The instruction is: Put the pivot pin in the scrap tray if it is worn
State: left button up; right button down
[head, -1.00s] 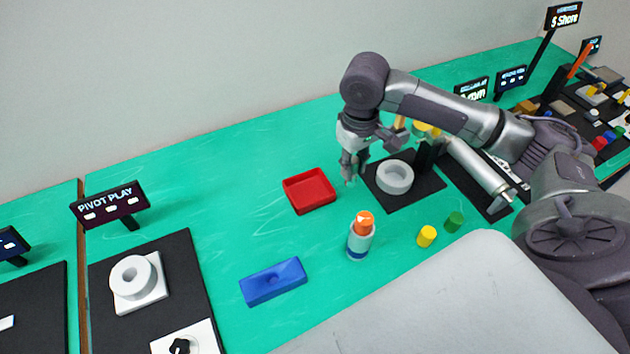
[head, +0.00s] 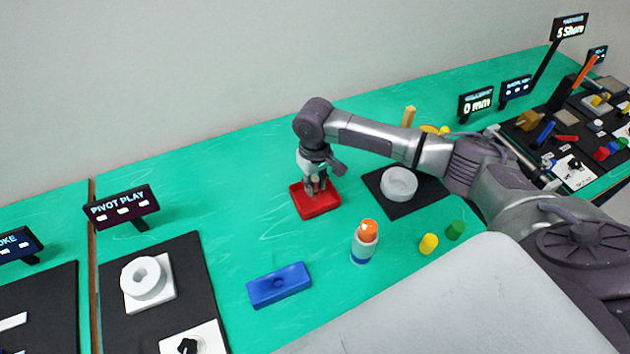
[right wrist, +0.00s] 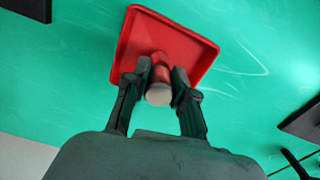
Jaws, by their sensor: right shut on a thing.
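My right gripper (head: 315,188) is over the red tray (head: 321,209), with its fingers pointing down into it. In the right wrist view the fingers are shut on a short cylinder, the pivot pin (right wrist: 159,94), with a pale grey near end and a reddish side. The red tray (right wrist: 192,45) lies directly beyond it, and I cannot tell whether the pin touches the tray floor. In the head view the fingers hide the pin. Wear on the pin cannot be made out. My left gripper is not in view.
A white ring (head: 399,183) sits on a black mat right of the tray. An orange-capped bottle (head: 365,243), a blue block (head: 279,285) and yellow and green cylinders stand in front. A PIVOT PLAY sign (head: 122,206) stands left. A display (head: 476,102) reads "0 mm".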

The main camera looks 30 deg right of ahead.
jog(key=shift+a, duration=0.1)
jog(key=c, duration=1)
grip_release()
jog(key=shift+f, duration=0.1)
jog(key=shift+o, duration=0.2)
notch_tip(320, 180, up, 12)
jog(key=b, duration=0.1)
